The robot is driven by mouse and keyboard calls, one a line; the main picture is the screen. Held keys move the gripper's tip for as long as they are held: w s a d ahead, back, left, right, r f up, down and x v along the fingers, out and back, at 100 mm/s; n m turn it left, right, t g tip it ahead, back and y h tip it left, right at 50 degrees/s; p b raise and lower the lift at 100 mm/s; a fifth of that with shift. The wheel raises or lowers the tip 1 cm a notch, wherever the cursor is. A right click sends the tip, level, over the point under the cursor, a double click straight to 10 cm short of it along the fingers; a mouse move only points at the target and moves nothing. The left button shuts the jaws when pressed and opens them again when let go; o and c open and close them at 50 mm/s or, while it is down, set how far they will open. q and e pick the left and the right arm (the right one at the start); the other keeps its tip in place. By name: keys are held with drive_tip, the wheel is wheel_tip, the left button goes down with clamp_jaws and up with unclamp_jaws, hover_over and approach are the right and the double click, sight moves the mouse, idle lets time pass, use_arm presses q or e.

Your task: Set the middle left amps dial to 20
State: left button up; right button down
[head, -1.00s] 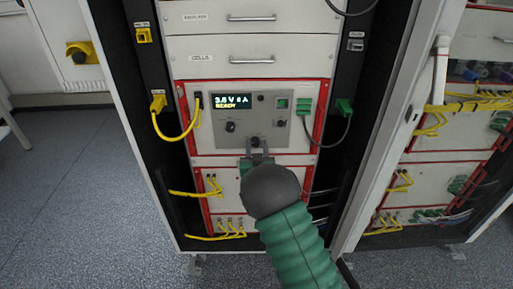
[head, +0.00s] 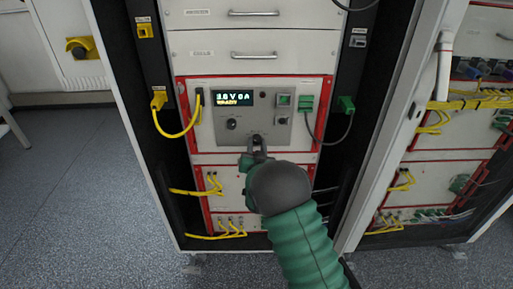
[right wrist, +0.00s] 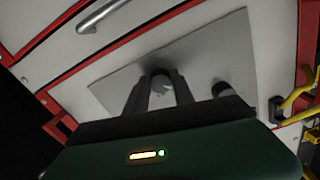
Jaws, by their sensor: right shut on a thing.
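The middle unit of the left rack has a grey control panel (head: 251,104) with a small lit display (head: 233,98). The display seems to read 1.8 V 0 A, with a blurred line below. A dark dial (head: 231,124) sits at left on the panel and another (head: 281,121) at right. My right gripper (head: 257,142) is shut on the lower centre dial, which it mostly hides. In the right wrist view, the fingers (right wrist: 161,91) stand on both sides of this dial (right wrist: 161,83). Dial labels are too small to read. My left gripper is not in view.
A yellow cable (head: 179,136) loops at the panel's left, and a green plug (head: 306,104) with a dark cable is at its right. Drawers (head: 225,45) lie above. An open rack door (head: 398,115) stands to the right.

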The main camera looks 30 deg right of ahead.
drive_tip(key=m+b, duration=0.4)
drive_tip(key=m, duration=0.2)
drive_tip(key=shift+d+f, duration=0.1)
drive_tip(key=m+b, duration=0.3)
drive_tip(key=m, duration=0.1)
drive_tip(key=shift+m, duration=0.4)
drive_tip(key=shift+s+m+b, duration=0.1)
drive_tip(key=shift+m+b, duration=0.75)
drive_tip(key=shift+m, duration=0.25)
drive_tip(key=c, duration=1.5)
unclamp_jaws()
drive_tip(key=o, duration=0.4)
drive_tip(key=shift+s+d, duration=0.1)
